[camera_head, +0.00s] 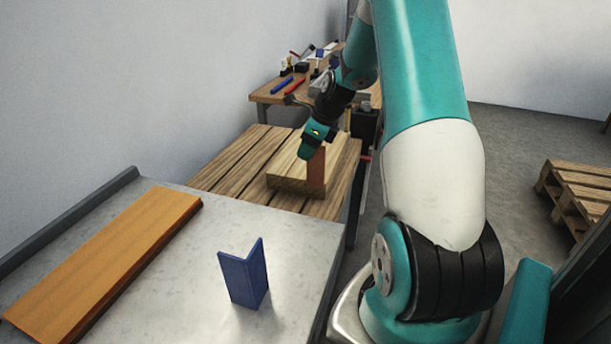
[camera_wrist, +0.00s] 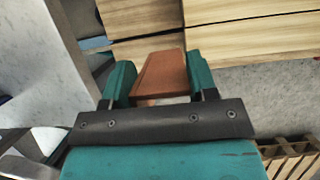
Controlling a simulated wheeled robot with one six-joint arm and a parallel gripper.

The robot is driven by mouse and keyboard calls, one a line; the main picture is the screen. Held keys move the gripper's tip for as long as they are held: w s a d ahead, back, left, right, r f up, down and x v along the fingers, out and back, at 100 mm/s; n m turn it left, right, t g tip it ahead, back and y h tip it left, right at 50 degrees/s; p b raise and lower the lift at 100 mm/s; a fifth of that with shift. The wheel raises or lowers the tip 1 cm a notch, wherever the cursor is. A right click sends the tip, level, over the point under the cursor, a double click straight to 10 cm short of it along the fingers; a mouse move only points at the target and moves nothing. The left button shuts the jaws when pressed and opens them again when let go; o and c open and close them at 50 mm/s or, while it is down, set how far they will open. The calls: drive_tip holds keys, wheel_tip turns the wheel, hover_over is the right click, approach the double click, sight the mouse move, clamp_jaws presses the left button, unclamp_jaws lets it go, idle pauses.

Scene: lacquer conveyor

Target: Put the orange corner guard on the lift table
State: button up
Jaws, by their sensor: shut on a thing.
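The orange corner guard (camera_head: 316,168) is upright below my gripper (camera_head: 312,143), in front of a pale wooden block in the head view. In the wrist view the guard (camera_wrist: 161,76) shows as an orange-brown face between the two teal fingers of my gripper (camera_wrist: 159,82), which is shut on it. I cannot tell whether the guard's lower end touches anything. The slatted wooden platform (camera_head: 233,160) under the block may be the lift table; no label shows.
A grey surface (camera_head: 190,280) in front holds a dark blue corner guard (camera_head: 243,274), standing, and a long orange-brown board (camera_head: 110,262). A workbench (camera_head: 268,92) with tools stands behind the platform. A wooden pallet (camera_head: 577,190) is on the floor at right.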

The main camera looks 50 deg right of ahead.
wheel_tip(320, 180, down, 9)
idle(0.4)
drive_tip(key=shift+f, duration=0.1)
drive_tip(key=shift+f, duration=0.15)
drive_tip(key=o, duration=0.9)
